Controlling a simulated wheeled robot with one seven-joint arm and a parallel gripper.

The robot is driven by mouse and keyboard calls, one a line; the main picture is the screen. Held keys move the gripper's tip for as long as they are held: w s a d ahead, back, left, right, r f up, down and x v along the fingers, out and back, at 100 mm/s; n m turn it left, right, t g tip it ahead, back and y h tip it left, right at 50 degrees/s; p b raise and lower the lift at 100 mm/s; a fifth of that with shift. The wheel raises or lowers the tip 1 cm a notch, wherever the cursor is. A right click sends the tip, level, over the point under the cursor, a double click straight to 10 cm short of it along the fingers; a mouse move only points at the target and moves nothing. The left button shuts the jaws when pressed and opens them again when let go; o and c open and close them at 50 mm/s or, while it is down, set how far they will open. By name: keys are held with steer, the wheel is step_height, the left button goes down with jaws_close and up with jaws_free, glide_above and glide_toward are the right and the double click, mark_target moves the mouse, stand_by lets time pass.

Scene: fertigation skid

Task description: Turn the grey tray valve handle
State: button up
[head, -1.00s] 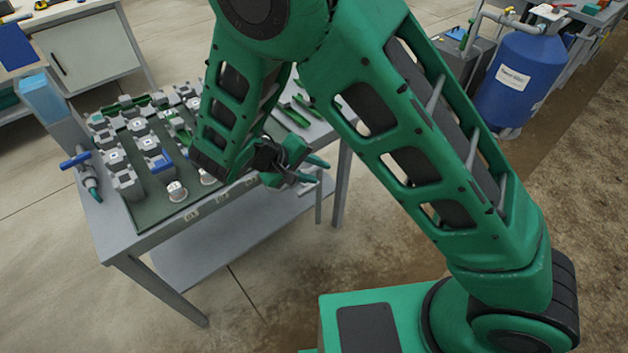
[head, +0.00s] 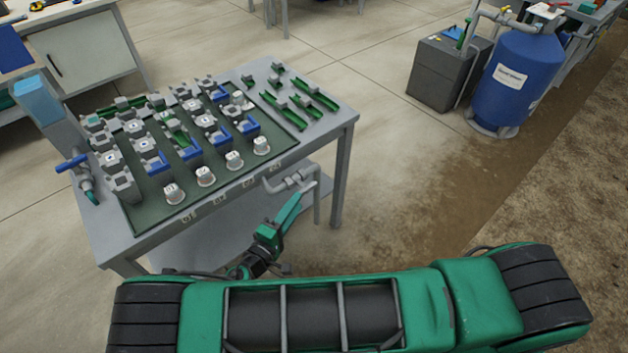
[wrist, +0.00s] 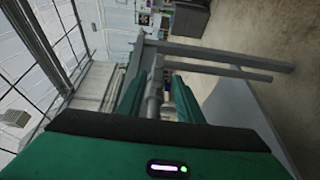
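The grey valve and pipe (head: 288,183) hang below the table's front right edge, with a pipe running down at the right. At this size I cannot clearly separate the handle from the pipe in the head view. My gripper (head: 290,208) is just below and in front of this valve, its green fingers pointing up towards it. In the wrist view my gripper (wrist: 158,92) has its two fingers apart, with the grey valve piece (wrist: 153,97) showing in the gap between them. I cannot tell whether either finger touches it.
The grey table (head: 325,118) carries a green tray (head: 135,215) with several grey and blue blocks and white knobs. A blue-handled tap (head: 72,163) is at its left end. A blue tank (head: 515,80) stands back right. Floor right of the table is clear.

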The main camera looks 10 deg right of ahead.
mark_target(308, 187)
steer(key=x, duration=1.1)
steer(key=shift+s+r, duration=0.1)
steer(key=shift+c, duration=0.6)
jaws_close()
